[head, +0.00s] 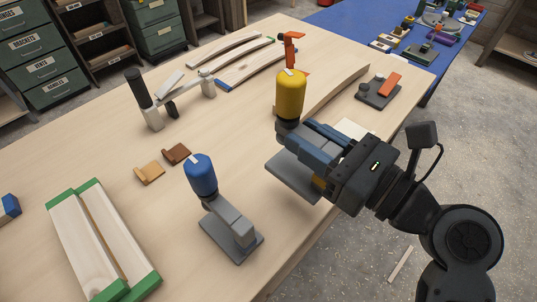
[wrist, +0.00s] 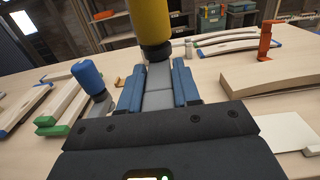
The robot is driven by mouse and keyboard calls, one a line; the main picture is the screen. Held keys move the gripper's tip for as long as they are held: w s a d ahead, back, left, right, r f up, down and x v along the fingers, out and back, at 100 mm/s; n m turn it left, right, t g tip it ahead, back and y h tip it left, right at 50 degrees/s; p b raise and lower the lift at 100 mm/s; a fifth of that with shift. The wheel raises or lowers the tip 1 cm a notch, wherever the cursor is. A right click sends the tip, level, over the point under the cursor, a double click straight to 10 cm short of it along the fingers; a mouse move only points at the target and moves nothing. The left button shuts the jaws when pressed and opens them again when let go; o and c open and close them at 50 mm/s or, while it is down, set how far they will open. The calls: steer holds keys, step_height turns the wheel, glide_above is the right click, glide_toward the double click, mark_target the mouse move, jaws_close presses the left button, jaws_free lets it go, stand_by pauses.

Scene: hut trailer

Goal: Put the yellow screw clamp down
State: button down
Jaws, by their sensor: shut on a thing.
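The yellow screw clamp (head: 291,94) is upright in my gripper (head: 305,142), near the table's front right edge. Its yellow handle (wrist: 148,20) rises above the blue fingers in the wrist view, and its grey body (wrist: 158,88) sits between them. My gripper (wrist: 158,92) is shut on this grey body. The flat grey base (head: 288,178) shows below the fingers in the head view, partly hidden by my gripper. I cannot tell whether the base touches the table or hangs just above it.
A blue-handled clamp (head: 201,176) stands to the left on the wooden table (head: 120,150). Green-ended wooden pieces (head: 85,240) lie front left. Behind are an orange clamp (head: 290,50), a curved wooden piece (head: 325,92) and a dark plate (head: 378,93). Small brown blocks (head: 176,153) lie mid-table.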

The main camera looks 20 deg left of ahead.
steer(key=shift+w+a+f, duration=0.15)
steer(key=shift+a+f, duration=0.95)
steer(key=shift+f, duration=0.2)
steer(key=shift+w+a+f, duration=0.15)
steer(key=shift+a+f, duration=0.9)
steer(key=shift+f, duration=0.25)
steer(key=shift+w+a+f, duration=0.15)
steer(key=shift+a+f, duration=0.95)
steer(key=shift+f, duration=0.2)
steer(key=shift+f+b, duration=0.15)
steer(key=shift+b, duration=0.15)
steer(key=c, duration=0.8)
jaws_free()
steer(key=b+v, duration=0.1)
steer(key=v, duration=1.1)
steer(key=shift+s, duration=0.1)
